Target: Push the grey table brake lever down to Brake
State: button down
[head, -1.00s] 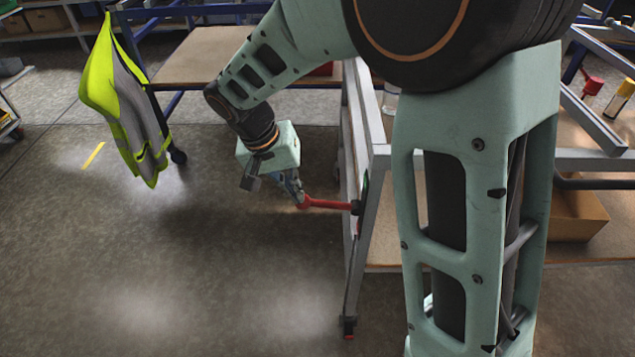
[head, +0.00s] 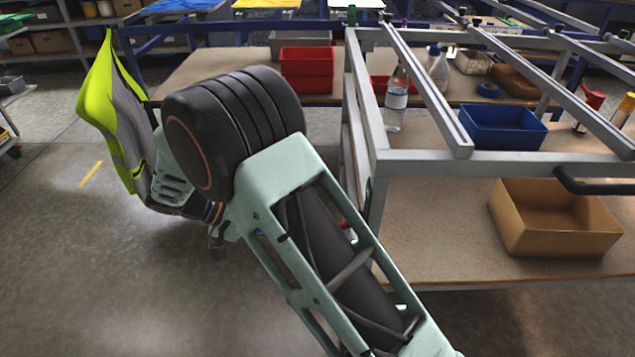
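The grey table (head: 372,165), a metal-framed trolley with wooden shelves, stands at centre right in the head view. Only a small red bit of the brake lever (head: 345,224) shows, beside the table's left front post. The rest of the lever is hidden behind my arm, so I cannot tell its angle. My gripper is mostly hidden behind my arm; a small dark grey part (head: 218,241) at my wrist end shows left of the table. I cannot see its fingers, nor whether they touch the lever.
A yellow safety vest (head: 102,105) hangs left of my arm, close to my wrist. Red bins (head: 307,68) stand behind. The floor at the lower left is clear.

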jog(key=shift+d+f, duration=0.1)
jog(key=shift+f, duration=0.25)
dwell(0.3)
jog(key=shift+r, duration=0.1)
